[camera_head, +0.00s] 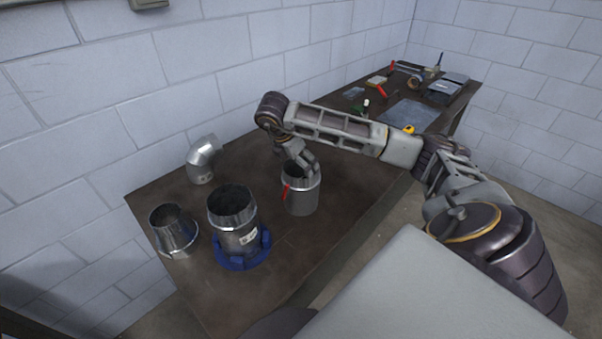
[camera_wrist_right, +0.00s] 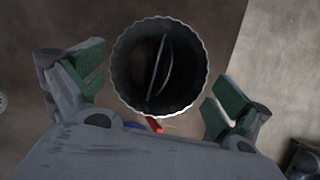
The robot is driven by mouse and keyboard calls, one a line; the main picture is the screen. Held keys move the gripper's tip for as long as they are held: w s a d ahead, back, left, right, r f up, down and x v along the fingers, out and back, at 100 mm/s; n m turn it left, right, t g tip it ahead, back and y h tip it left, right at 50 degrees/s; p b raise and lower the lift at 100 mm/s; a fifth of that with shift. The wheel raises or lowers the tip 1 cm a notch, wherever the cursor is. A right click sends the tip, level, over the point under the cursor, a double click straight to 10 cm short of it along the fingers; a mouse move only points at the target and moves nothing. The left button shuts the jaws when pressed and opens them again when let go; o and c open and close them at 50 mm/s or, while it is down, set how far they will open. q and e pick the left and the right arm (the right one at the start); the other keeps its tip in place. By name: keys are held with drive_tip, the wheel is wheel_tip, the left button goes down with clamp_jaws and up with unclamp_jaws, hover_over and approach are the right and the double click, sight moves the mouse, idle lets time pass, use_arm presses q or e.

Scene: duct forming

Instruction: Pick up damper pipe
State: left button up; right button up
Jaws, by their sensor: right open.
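The damper pipe (camera_head: 301,193) is a short metal cylinder with a red handle on its side. It stands upright on the brown table. In the right wrist view the damper pipe (camera_wrist_right: 118,70) shows from above, with its crimped rim and a thin damper plate inside. My right gripper (camera_head: 304,160) is at the top of the damper pipe, coming from above and behind. In the wrist view my right gripper (camera_wrist_right: 158,90) is open, with green finger pads apart on either side of the pipe. My left gripper is not in view.
A larger pipe (camera_head: 233,207) in a blue holder (camera_head: 243,254) stands just left of the damper pipe. A tapered metal piece (camera_head: 173,231) and an elbow (camera_head: 202,160) stand farther left. Tools lie on the table's far part. A brick wall runs behind.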

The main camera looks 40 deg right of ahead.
drive_tip(key=shift+p+x, duration=0.4)
drive_tip(key=shift+x, duration=1.35)
drive_tip(key=c, duration=1.3)
drive_tip(key=shift+r, duration=0.15)
drive_tip(key=shift+r, duration=5)
